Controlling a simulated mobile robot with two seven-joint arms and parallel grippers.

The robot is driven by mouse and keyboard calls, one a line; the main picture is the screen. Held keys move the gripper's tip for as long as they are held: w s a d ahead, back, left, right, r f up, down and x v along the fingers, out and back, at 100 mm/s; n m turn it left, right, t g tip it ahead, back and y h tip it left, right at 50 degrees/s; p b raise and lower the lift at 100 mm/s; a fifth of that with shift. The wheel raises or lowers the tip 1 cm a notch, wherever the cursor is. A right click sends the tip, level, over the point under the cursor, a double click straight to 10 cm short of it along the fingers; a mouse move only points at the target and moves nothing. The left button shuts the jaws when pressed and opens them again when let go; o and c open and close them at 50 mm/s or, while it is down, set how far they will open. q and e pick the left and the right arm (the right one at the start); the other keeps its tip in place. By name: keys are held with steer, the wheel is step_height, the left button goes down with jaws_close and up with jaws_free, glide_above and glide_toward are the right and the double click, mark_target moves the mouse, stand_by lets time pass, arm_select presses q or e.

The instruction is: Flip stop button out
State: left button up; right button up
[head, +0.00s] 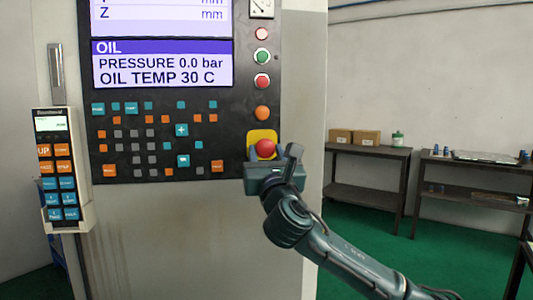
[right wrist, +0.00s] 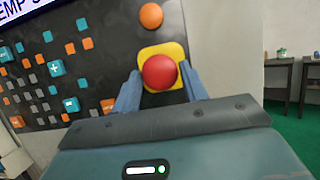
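The stop button is a red mushroom knob (head: 265,148) on a yellow square plate (head: 259,136), at the lower right of the black control panel (head: 215,110). In the right wrist view the red knob (right wrist: 160,72) stands in front of its yellow plate (right wrist: 176,50). My right gripper (head: 271,154) is at the button. In the right wrist view its two fingers (right wrist: 160,88) are apart, one on each side of the knob. I cannot tell whether either finger touches it. My left gripper is not in view.
An orange button (head: 262,113) and green and red buttons sit above the stop button. A handheld pendant (head: 58,165) hangs at the left. Dark tables (head: 370,175) with boxes stand at the right rear. Green floor lies between.

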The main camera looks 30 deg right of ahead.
steer(key=o, duration=0.3)
arm_select(q)
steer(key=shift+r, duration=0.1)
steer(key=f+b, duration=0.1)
steer(key=b, duration=0.1)
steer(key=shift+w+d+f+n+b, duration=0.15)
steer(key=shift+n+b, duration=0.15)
arm_select(e)
steer(key=v, duration=1.3)
